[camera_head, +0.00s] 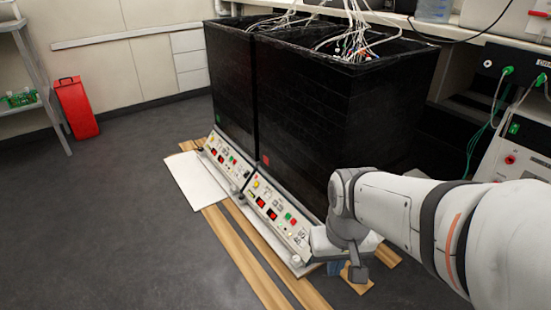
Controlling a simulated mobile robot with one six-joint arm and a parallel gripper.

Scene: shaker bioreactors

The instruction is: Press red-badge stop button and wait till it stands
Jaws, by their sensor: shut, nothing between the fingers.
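Two tall black shaker boxes stand side by side, each above a white sloped control panel. A small red badge (265,159) is on the front of the right box (330,110). The right panel (280,216) below it has lit red displays, a yellow button, and a green and a red button (293,222) side by side. The left panel (229,161) has a similar layout. My gripper (357,272) is shut and empty, low beside the right end of the right panel and apart from its buttons. My arm hides part of the right box's lower right side.
Wooden strips (245,258) and a white board (196,178) lie on the floor around the shakers. A red container (76,107) stands by the left wall. A bench with cabled equipment (518,150) is at the right. The grey floor at left is clear.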

